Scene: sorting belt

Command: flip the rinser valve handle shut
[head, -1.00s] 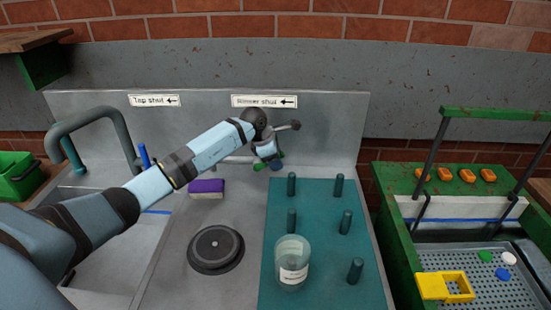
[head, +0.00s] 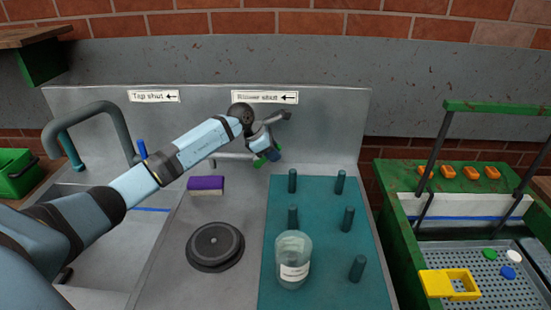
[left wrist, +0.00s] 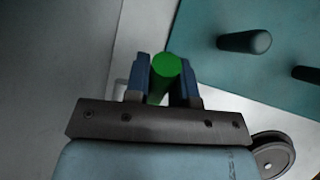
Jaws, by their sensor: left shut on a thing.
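The rinser valve handle (left wrist: 166,68) shows in the left wrist view as a green rounded bar between my two blue fingers. My left gripper (left wrist: 164,82) is shut on it. In the head view, my left gripper (head: 268,153) is below the "Rinser shut" label (head: 265,97), whose arrow points left. A small green part of the handle (head: 258,163) shows beside the fingers there; the rest of the handle and most of the valve are hidden by my wrist. My right gripper is in neither view.
A teal mat with several pegs (head: 325,230) lies right of centre, with a clear jar (head: 293,262) on it. A purple sponge (head: 206,185) and a black round disc (head: 215,246) are on the steel counter. A sink tap (head: 90,120) stands left. A green-framed belt (head: 400,250) is at right.

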